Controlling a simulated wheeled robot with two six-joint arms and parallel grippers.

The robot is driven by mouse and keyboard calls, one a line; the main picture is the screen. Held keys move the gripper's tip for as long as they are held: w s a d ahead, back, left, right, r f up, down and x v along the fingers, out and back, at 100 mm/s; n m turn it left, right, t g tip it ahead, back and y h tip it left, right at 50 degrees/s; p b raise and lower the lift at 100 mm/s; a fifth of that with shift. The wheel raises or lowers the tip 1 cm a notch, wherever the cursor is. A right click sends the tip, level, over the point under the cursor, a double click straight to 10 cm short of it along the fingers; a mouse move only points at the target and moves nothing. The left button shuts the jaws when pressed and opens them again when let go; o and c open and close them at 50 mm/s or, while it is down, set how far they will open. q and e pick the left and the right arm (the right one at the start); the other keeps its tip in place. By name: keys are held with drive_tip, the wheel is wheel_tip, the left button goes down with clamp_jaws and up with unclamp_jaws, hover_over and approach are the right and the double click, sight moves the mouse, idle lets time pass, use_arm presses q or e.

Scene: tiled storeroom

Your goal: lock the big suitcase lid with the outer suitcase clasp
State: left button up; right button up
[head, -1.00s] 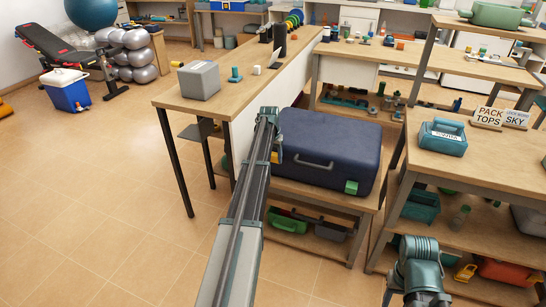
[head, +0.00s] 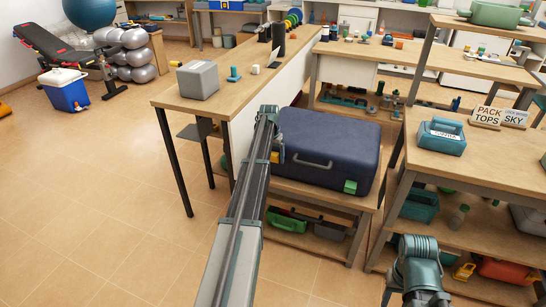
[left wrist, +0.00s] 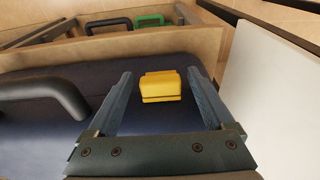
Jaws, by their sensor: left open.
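The big dark blue suitcase (head: 325,138) lies with its lid down on a wooden shelf, its handle (head: 313,163) on the near side. A yellow clasp (left wrist: 161,86) sits on the near side left of the handle in the head view, largely hidden there by my left gripper (head: 277,153). A green clasp (head: 351,187) is right of the handle. In the left wrist view my left gripper (left wrist: 160,76) is open, with the yellow clasp between its fingers and gaps on both sides. I cannot tell whether the clasps are fastened. Only a teal part of my right arm shows.
A white panel (left wrist: 268,87) stands close beside the left gripper. A lower shelf holds a green case (head: 287,220). A wooden table with a grey box (head: 198,80) is at left, and a bench with a teal case (head: 442,137) at right. The floor in front is clear.

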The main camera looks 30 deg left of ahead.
use_arm(q)
drive_tip(key=shift+r, duration=0.1)
wheel_tip(320, 180, up, 14)
drive_tip(key=s+p, duration=0.2)
drive_tip(key=p, duration=1.1)
drive_tip(key=shift+d+f+p, duration=0.25)
drive_tip(key=shift+p, duration=0.05)
drive_tip(key=s+d+r+m+g+p, duration=0.1)
drive_tip(key=s+d+r+m+p, duration=0.35)
drive_tip(key=d, duration=1.05)
drive_tip(key=s+d+r+n+p, duration=0.15)
drive_tip(key=s+d, duration=0.55)
drive_tip(key=d, duration=0.9)
drive_tip(key=s+d+r+m+p, duration=0.1)
drive_tip(key=s+d+r+p, duration=0.1)
drive_tip(key=s+d, duration=0.6)
drive_tip(key=s+d+r+m+g+p, duration=0.1)
drive_tip(key=s+d+r+m+p, duration=0.1)
drive_tip(key=s+d, duration=0.5)
drive_tip(key=s, duration=0.4)
drive_tip(key=shift+d+r+y+p, duration=0.3)
drive_tip(key=shift+d+y+p, duration=0.05)
drive_tip(key=shift+y+p, duration=0.05)
